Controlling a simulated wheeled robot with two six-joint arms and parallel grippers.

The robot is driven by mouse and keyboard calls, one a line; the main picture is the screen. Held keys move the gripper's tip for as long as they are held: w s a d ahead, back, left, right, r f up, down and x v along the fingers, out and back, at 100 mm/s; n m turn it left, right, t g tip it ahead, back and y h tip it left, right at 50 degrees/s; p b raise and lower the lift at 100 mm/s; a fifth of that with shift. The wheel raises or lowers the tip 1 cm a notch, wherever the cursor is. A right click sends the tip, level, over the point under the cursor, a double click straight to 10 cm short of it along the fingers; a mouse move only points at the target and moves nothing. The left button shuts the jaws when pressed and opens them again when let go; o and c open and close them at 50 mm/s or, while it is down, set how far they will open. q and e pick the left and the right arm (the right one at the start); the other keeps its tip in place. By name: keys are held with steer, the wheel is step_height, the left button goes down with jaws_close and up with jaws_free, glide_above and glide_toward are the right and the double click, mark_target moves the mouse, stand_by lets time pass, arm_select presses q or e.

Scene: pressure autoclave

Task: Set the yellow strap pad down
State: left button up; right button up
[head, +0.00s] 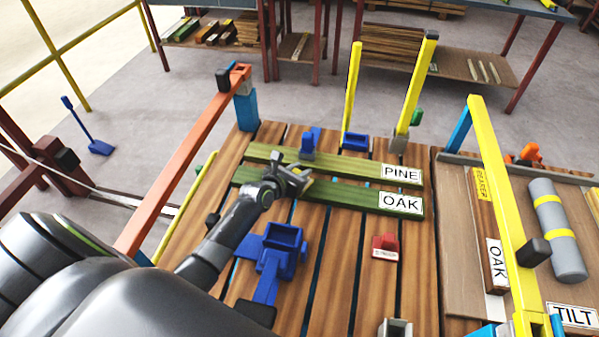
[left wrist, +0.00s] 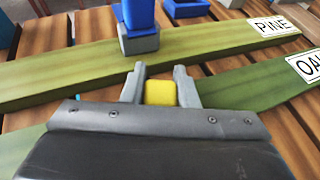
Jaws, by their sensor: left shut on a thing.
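The yellow strap pad (left wrist: 160,93) shows as a small yellow block between the fingers of my left gripper (left wrist: 160,86) in the left wrist view. The gripper is shut on it. In the head view my left gripper (head: 296,184) is over the green board labelled OAK (head: 340,194), left of its middle. I cannot tell whether the pad touches the board. The green board labelled PINE (head: 340,167) lies just behind it. My right gripper is not in view.
A blue and grey clamp (head: 307,146) stands on the PINE board. A blue open holder (head: 284,246) and a red block (head: 385,245) are on the slatted table nearer me. Yellow posts (head: 416,85) rise at the back; an orange bar (head: 185,155) slants along the left.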

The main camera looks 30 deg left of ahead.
arm_select(q)
steer(key=shift+f, duration=0.15)
steer(key=o, duration=1)
steer(key=shift+r, duration=0.2)
steer(key=shift+s+r, duration=0.15)
steer(key=shift+s, duration=0.1)
steer(key=p+v, duration=0.2)
steer(key=v, duration=0.9)
steer(key=shift+s+p, duration=0.25)
steer(key=shift+p, duration=0.15)
